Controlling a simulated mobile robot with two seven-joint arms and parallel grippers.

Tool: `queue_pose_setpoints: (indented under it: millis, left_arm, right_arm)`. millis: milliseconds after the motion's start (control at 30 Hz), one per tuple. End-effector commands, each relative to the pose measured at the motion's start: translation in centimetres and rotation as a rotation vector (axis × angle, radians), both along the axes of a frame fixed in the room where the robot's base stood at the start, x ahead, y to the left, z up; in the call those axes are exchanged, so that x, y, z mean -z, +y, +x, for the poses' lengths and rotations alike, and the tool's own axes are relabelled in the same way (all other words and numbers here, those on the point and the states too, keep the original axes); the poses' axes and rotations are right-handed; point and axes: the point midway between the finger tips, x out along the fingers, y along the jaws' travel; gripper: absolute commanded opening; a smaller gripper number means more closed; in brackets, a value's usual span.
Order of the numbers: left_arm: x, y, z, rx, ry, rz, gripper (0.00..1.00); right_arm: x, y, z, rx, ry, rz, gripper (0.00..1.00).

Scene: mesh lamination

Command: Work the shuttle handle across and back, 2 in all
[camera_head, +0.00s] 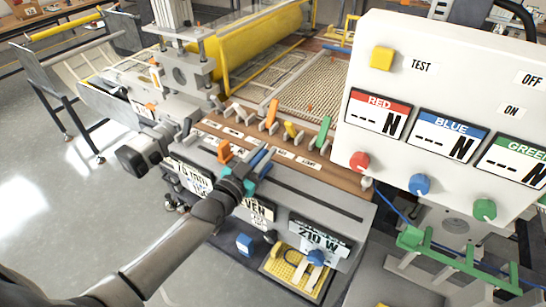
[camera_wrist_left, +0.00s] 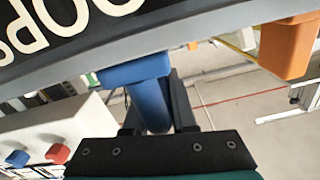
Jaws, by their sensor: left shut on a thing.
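A blue handle (camera_wrist_left: 150,95) hangs from the machine's front panel in the left wrist view. My left gripper (camera_head: 250,172) is at the front face of the machine, and its dark fingers stand on both sides of the blue handle, shut on it. In the head view the gripper and its teal part hide much of the handle. A slot (camera_head: 325,203) runs along the machine front to the right of the gripper. An orange block (camera_head: 224,152) sits just left of the gripper; an orange block also shows in the left wrist view (camera_wrist_left: 290,45). My right gripper is out of view.
Several coloured levers, among them a green one (camera_head: 323,132), stand on the wooden strip above. A control panel (camera_head: 440,60) with red, blue and green knobs rises at the right. A yellow pedal plate (camera_head: 285,270) lies low in front. Open floor (camera_head: 60,200) is at left.

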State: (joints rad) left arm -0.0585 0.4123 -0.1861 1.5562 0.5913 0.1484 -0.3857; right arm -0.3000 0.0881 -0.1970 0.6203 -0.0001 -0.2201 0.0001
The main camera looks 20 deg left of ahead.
Motion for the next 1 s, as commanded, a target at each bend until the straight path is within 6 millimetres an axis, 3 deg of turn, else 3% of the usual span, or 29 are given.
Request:
queue_pose_setpoints:
  millis: [333, 367, 600, 1000]
  left_arm:
    - [-0.30, 0.73, 0.17, -0.008, -0.006, 0.009, 0.00]
    - [-0.29, 0.72, 0.17, -0.008, -0.006, 0.009, 0.27]
    - [-0.19, 0.56, 0.13, -0.007, -0.003, 0.007, 0.52]
    - [0.03, 0.44, -0.74, -0.003, 0.001, 0.003, 0.52]
  right_arm:
    - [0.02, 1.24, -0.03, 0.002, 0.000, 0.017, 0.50]
    - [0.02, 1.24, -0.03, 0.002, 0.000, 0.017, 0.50]
    - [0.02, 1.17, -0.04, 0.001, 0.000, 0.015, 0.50]
    - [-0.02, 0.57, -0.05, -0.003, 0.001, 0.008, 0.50]
